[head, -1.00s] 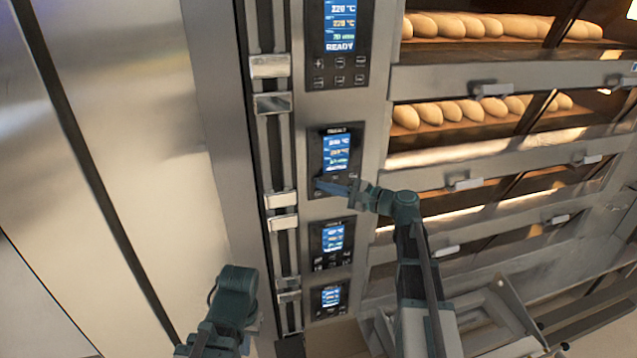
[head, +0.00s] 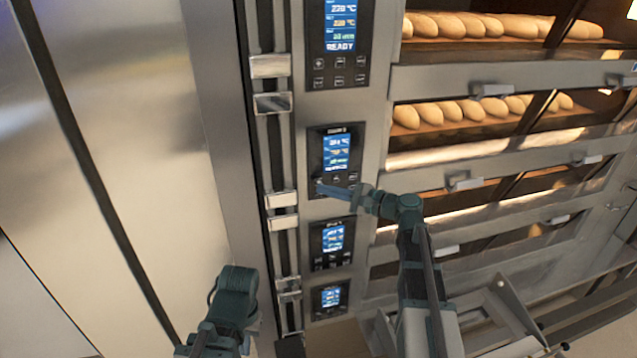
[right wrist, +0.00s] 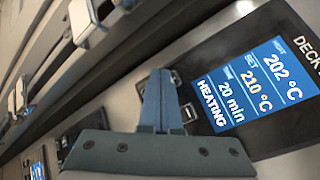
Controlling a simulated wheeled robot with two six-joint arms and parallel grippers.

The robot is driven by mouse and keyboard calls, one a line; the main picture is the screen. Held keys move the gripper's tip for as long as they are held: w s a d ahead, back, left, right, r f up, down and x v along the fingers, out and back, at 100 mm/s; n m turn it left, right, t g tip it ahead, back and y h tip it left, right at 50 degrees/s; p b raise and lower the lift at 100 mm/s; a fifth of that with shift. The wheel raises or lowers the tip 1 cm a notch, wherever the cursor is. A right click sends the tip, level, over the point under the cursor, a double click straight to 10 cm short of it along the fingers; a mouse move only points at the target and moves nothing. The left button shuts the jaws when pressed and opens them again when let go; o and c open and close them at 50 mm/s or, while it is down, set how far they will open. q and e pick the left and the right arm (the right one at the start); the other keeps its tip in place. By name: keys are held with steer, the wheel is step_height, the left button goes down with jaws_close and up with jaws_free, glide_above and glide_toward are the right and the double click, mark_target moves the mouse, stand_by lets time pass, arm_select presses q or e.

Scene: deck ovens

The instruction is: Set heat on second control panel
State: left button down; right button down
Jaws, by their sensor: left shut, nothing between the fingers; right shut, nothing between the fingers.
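The second control panel from the top (head: 337,160) is a black panel with a lit blue screen, set in the steel oven front. In the right wrist view its screen (right wrist: 240,85) reads 202 °C, set 210 °C, time 20 min, HEATING. My right gripper (head: 322,188) is shut and empty, its tips at the lower left buttons of this panel. In the right wrist view the closed fingers (right wrist: 160,80) reach the button edge and hide part of it; whether they touch cannot be told. My left gripper is low at the left, its arm (head: 235,295) in view, its fingertips hidden.
The top panel (head: 338,40) reads READY. Two more panels (head: 331,243) sit below. Oven decks with loaves (head: 470,110) and handles (head: 465,183) stand to the right. Vertical metal rails (head: 270,150) run left of the panels. A smooth steel surface (head: 120,120) fills the left.

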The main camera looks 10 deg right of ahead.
steer(key=shift+w, duration=0.1)
steer(key=shift+w, duration=0.3)
steer(key=shift+w, duration=0.25)
stand_by(1.4)
steer(key=shift+s, duration=0.65)
steer(key=shift+w, duration=0.1)
steer(key=shift+w, duration=0.25)
steer(key=shift+w, duration=0.45)
stand_by(0.7)
steer(key=shift+s, duration=0.8)
